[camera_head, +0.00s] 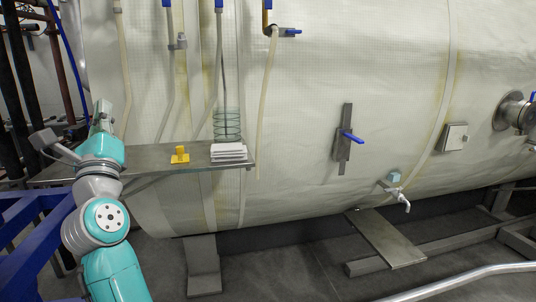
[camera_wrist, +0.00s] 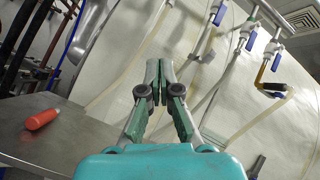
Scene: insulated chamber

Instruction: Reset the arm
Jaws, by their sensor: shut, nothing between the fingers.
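My arm rises at the left of the head view, in teal and grey. My gripper (camera_head: 103,112) is at its upper end, pointing up beside the left part of the metal shelf (camera_head: 140,166). In the wrist view my gripper (camera_wrist: 159,68) has its two green-padded fingers brought together at the tips, with nothing between them. It points towards the white insulated tank wall and its hoses, and the fingers appear clear of them.
A yellow block (camera_head: 180,155), a paper stack (camera_head: 229,152) and a wire-like green container (camera_head: 227,124) are further right. Hoses with blue-handled valves hang above. Blue framing (camera_head: 30,235) stands at lower left. Floor (camera_head: 270,270) is open in front.

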